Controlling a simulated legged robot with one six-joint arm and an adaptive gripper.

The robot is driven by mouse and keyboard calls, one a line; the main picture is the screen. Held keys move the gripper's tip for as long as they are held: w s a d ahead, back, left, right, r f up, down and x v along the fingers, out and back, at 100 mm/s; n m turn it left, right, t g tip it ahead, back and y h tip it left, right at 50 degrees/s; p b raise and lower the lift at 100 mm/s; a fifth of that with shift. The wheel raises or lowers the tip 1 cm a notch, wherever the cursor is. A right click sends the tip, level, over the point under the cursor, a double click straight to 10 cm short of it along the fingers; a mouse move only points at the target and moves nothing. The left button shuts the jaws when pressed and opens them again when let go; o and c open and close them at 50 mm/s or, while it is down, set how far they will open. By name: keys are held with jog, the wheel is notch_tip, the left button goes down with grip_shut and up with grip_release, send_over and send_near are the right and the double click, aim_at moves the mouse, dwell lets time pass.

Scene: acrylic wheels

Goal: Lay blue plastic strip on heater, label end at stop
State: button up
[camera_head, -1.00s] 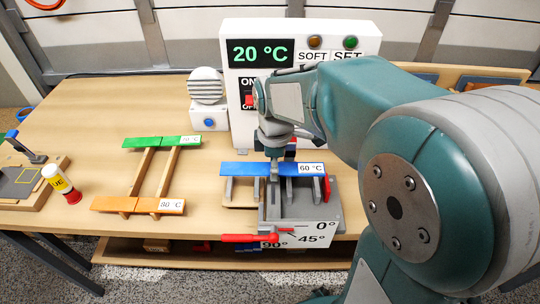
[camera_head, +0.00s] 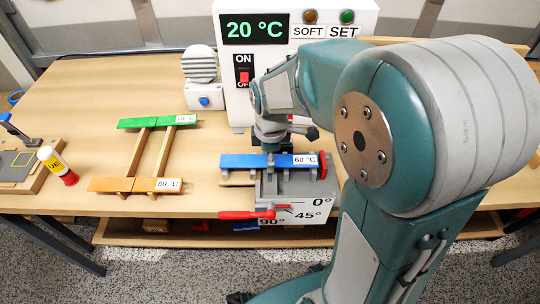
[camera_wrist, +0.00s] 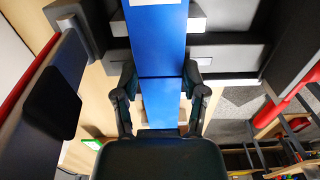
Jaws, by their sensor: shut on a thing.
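The blue strip (camera_head: 243,161) lies level across the grey bending fixture (camera_head: 285,188) marked 0° and 45°. Its white 60 °C label (camera_head: 305,160) is at the right end, close to a red stop piece (camera_head: 323,165); I cannot tell if they touch. My gripper (camera_head: 268,162) reaches down on the strip's middle, shut on it. In the wrist view the strip (camera_wrist: 158,50) passes between my fingers (camera_wrist: 160,100), with a dark line across it. The tall white unit (camera_head: 290,70) reads 20 °C. I cannot identify a separate heater surface; my arm hides part of this area.
A wooden rack holds a green strip (camera_head: 150,122) and an orange strip (camera_head: 120,185) to the left. A red handle (camera_head: 247,214) sticks out at the fixture's front. A glue stick (camera_head: 56,165) stands far left.

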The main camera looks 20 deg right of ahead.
jog(key=shift+f, duration=0.15)
jog(key=o, duration=1.3)
jog(key=shift+r, duration=9.45)
jog(key=s+f+m+t, duration=0.1)
jog(key=s+m+t, duration=0.1)
jog(key=s+m, duration=0.2)
jog(key=s+f+m+t, duration=0.1)
jog(key=s+f+m, duration=0.1)
jog(key=s+m, duration=0.3)
jog(key=s+f+m+t, duration=0.2)
jog(key=s+m, duration=0.3)
jog(key=shift+f+t, duration=0.2)
jog(key=shift+t, duration=0.1)
